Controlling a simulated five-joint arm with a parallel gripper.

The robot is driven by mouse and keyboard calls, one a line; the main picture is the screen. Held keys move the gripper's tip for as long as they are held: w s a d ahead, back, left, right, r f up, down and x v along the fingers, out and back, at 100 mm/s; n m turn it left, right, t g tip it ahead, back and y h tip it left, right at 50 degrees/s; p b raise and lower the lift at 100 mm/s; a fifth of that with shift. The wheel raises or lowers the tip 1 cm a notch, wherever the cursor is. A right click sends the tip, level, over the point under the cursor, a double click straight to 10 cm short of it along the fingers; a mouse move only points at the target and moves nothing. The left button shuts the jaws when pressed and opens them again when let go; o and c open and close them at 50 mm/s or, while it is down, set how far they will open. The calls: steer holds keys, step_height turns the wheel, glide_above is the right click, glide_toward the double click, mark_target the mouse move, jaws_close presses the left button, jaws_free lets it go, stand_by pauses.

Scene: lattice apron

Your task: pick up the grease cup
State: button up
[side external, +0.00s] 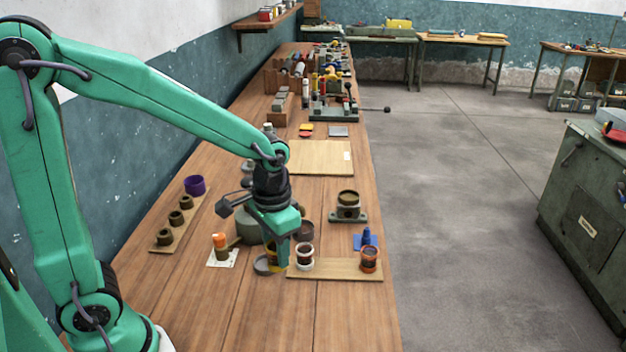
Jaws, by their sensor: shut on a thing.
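My gripper (277,257) points down over the front part of the bench, left of the light wooden board. It is shut on a small dark, yellowish cup, which seems to be the grease cup (271,254). The green finger hides most of it, and I cannot tell whether its base touches the bench. A shallow grey dish (263,265) lies close beside it at the left.
A dark cup with white bands (305,257) stands just right of my gripper on the board (334,271). A red-orange cup (370,259) and a blue piece (366,238) are farther right. An orange-topped piece (220,246) stands left. The bench front is clear.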

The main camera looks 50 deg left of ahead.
steer(key=shift+w+d, duration=0.1)
stand_by(0.6)
steer(key=w+d, duration=0.9)
steer(key=shift+w+d+r, duration=0.15)
steer(key=shift+d+r, duration=0.1)
steer(key=shift+r, duration=0.1)
steer(key=shift+a, duration=0.1)
steer(key=w+a+f, duration=0.2)
steer(key=a, duration=0.1)
steer(key=w+a+f, duration=0.2)
steer(key=a, duration=0.1)
steer(key=w+a+f, duration=0.2)
steer(key=a+f, duration=0.1)
steer(key=shift+w+a, duration=0.15)
steer(key=shift+w, duration=0.25)
steer(key=shift+f, duration=2)
steer(key=shift+f, duration=0.1)
